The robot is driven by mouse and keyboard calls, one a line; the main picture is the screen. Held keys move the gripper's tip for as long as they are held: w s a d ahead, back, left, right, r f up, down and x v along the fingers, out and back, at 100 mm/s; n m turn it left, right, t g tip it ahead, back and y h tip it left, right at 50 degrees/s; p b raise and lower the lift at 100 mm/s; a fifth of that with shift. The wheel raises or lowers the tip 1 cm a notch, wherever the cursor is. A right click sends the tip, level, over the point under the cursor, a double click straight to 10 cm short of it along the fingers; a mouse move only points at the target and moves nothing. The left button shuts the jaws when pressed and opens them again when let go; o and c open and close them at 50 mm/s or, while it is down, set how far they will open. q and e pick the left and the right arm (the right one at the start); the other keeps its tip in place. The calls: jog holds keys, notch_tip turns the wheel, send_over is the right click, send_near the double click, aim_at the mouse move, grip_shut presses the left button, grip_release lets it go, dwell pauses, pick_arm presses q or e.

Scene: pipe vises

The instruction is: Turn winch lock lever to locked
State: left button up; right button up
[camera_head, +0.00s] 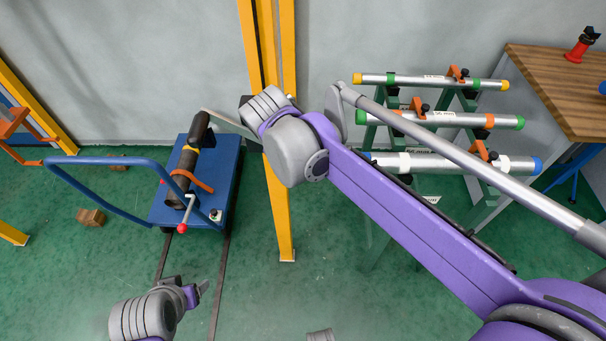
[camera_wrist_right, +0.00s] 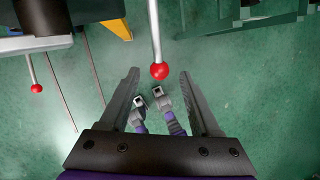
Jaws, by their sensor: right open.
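A lever with a thin metal rod and a red ball end (camera_wrist_right: 156,35) reaches in from the top of the right wrist view. Its ball appears between the two fingers of my right gripper (camera_wrist_right: 159,76), which is open. The fingers stand apart from the ball on both sides; whether the ball lies at fingertip depth I cannot tell. In the head view my right wrist hides this lever and the gripper's tips at the yellow post (camera_head: 281,218). My left gripper (camera_head: 203,288) is low at the left, away from the lever; its jaw opening is unclear.
A blue cart (camera_head: 225,185) carries a dark pipe (camera_head: 184,172) and another red-ball lever (camera_head: 187,212), also in the wrist view (camera_wrist_right: 36,88). A green rack (camera_head: 393,130) with several pipes and a wooden bench (camera_head: 560,85) stand at right.

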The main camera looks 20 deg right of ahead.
pick_arm(q)
jog(key=shift+r, duration=0.15)
pick_arm(e)
jog(key=v, duration=0.3)
jog(key=shift+s+a+r, duration=0.1)
jog(key=shift+r, duration=0.25)
pick_arm(q)
jog(key=r+p, duration=0.1)
jog(key=w+r+p, duration=0.1)
jog(key=r+p, duration=0.1)
jog(key=shift+r, duration=0.2)
pick_arm(e)
jog(key=s+d+f+m+t+y, duration=0.1)
jog(key=s+m, duration=0.4)
jog(key=m, duration=0.5)
jog(key=s+d+f+m+t+y, duration=0.1)
jog(key=s+d+f+m, duration=0.3)
jog(key=m, duration=0.6)
jog(key=s+d+f+m+t+y, duration=0.1)
jog(key=s+d+f+m, duration=0.2)
jog(key=m, duration=0.7)
jog(key=s+f, duration=0.2)
jog(key=s, duration=0.1)
jog(key=shift+s, duration=0.25)
pick_arm(q)
jog(key=shift+c, duration=1.4)
pick_arm(e)
jog(key=shift+c, duration=1.1)
jog(key=shift+a, duration=0.1)
